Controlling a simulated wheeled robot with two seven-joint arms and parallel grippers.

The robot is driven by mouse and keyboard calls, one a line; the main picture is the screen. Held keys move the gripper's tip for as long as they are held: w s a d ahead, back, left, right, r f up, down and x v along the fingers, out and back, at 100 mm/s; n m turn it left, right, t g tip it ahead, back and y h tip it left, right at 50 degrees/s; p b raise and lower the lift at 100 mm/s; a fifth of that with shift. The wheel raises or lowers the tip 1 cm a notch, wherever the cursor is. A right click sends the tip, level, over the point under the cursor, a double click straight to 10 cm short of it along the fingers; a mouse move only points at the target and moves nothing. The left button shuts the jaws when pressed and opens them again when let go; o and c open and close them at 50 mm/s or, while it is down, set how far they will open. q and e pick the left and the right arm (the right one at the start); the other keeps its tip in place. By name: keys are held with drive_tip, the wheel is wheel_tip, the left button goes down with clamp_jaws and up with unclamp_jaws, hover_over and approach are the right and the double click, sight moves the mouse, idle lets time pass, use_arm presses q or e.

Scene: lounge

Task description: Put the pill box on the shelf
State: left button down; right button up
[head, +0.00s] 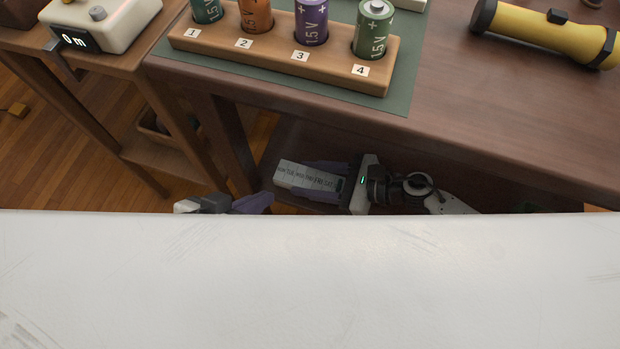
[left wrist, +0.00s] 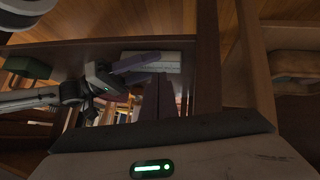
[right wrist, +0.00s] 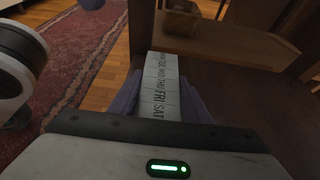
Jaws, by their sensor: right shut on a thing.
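The pill box (head: 305,177) is a long pale box with day names along its top. My right gripper (head: 322,181) is shut on it, with one purple finger on each side in the right wrist view (right wrist: 160,100). The box (right wrist: 162,82) is held low, below the front edge of the dark tabletop. A dark lower shelf (head: 282,139) shows under that tabletop; I cannot tell whether the box touches it. The box also shows in the left wrist view (left wrist: 155,62). My left gripper (head: 250,203) is low, left of the box, partly hidden, and appears shut and empty.
The dark table (head: 490,115) carries a battery holder (head: 290,62) with several batteries and a yellow flashlight (head: 548,33). A lighter side table (head: 100,80) stands left, with a basket (right wrist: 178,18) on its lower shelf (right wrist: 235,45). Table legs stand close to the box.

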drive_tip(key=shift+f, duration=0.1)
use_arm(q)
drive_tip(key=shift+d+r, duration=0.1)
drive_tip(key=shift+r, duration=0.15)
use_arm(e)
drive_tip(key=o, duration=1.1)
use_arm(q)
drive_tip(key=shift+r, duration=0.1)
use_arm(e)
drive_tip(key=shift+r, duration=0.35)
drive_tip(key=p+v, duration=0.2)
drive_tip(key=v, duration=0.9)
drive_tip(key=shift+f, duration=0.15)
use_arm(q)
drive_tip(key=shift+s+a+f+y, duration=0.25)
drive_tip(key=shift+a+f+y, duration=0.05)
drive_tip(key=shift+a+f, duration=0.55)
use_arm(e)
drive_tip(key=shift+d, duration=0.5)
